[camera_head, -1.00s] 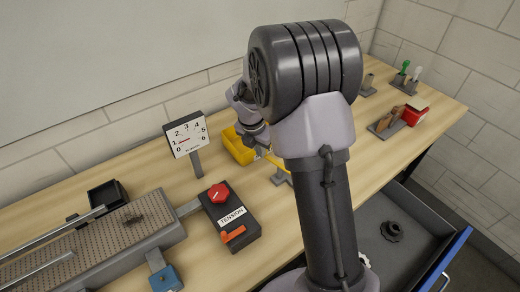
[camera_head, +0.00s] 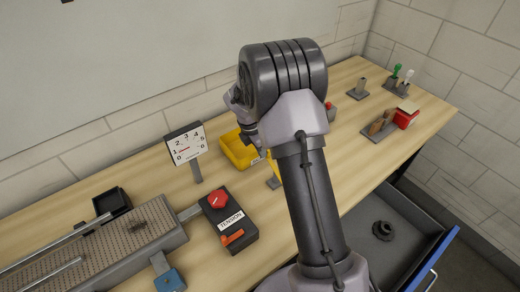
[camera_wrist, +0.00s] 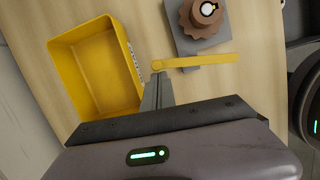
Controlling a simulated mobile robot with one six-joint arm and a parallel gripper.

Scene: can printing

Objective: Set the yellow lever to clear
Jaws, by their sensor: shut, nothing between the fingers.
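The yellow lever (camera_wrist: 200,62) shows in the wrist view as a flat bar lying nearly level across the picture, with a rounded left end. In the head view a bit of the yellow lever (camera_head: 272,172) shows left of my arm, which hides the rest and my fingertips. No "clear" mark is readable.
A yellow bin (camera_wrist: 72,45) stands close left of my gripper; it also shows in the head view (camera_head: 233,158). A dial gauge (camera_head: 187,143) and a tension box with a red knob (camera_head: 228,222) stand farther left. An open drawer (camera_head: 400,222) juts out front right.

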